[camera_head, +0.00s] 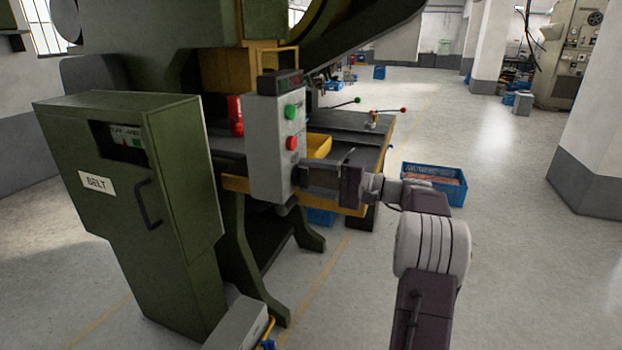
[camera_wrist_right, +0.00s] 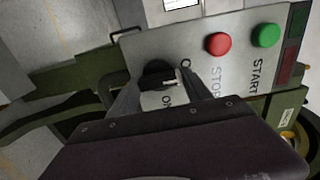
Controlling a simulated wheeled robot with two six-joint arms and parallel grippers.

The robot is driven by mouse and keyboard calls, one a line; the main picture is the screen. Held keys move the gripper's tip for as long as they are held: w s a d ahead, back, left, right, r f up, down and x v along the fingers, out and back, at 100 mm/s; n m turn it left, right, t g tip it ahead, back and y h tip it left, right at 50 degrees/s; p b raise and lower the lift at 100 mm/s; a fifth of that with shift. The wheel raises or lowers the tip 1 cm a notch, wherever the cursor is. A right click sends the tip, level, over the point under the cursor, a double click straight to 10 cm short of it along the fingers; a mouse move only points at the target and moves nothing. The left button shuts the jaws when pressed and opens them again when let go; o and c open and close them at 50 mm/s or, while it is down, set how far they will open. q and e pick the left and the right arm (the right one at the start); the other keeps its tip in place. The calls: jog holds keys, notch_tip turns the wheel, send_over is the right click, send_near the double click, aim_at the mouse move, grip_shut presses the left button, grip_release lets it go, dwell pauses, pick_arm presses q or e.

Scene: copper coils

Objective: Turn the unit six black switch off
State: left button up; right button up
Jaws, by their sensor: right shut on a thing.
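A grey control box (camera_head: 266,150) on the green machine carries a green START button (camera_head: 290,112) and a red STOP button (camera_head: 292,143). In the right wrist view the black switch (camera_wrist_right: 157,76) sits on the panel (camera_wrist_right: 190,55) below the red button (camera_wrist_right: 218,43) and green button (camera_wrist_right: 265,35). An "ON" label shows beside it; another label is partly hidden. My right gripper (camera_head: 303,176) is at the lower part of the box, its fingers (camera_wrist_right: 152,95) around the switch and shut on it. In the head view the switch is hidden by the gripper. My left gripper is not in view.
A green cabinet marked BELT (camera_head: 150,200) stands at the left. A yellow bin (camera_head: 319,146) sits behind the control box on the machine's table (camera_head: 365,135). A blue crate (camera_head: 437,182) stands beyond my right arm. Open floor lies to the right.

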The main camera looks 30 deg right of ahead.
jog(key=o, duration=1.4)
jog(key=shift+c, duration=0.2)
jog(key=v, duration=0.9)
jog(key=shift+a, duration=0.1)
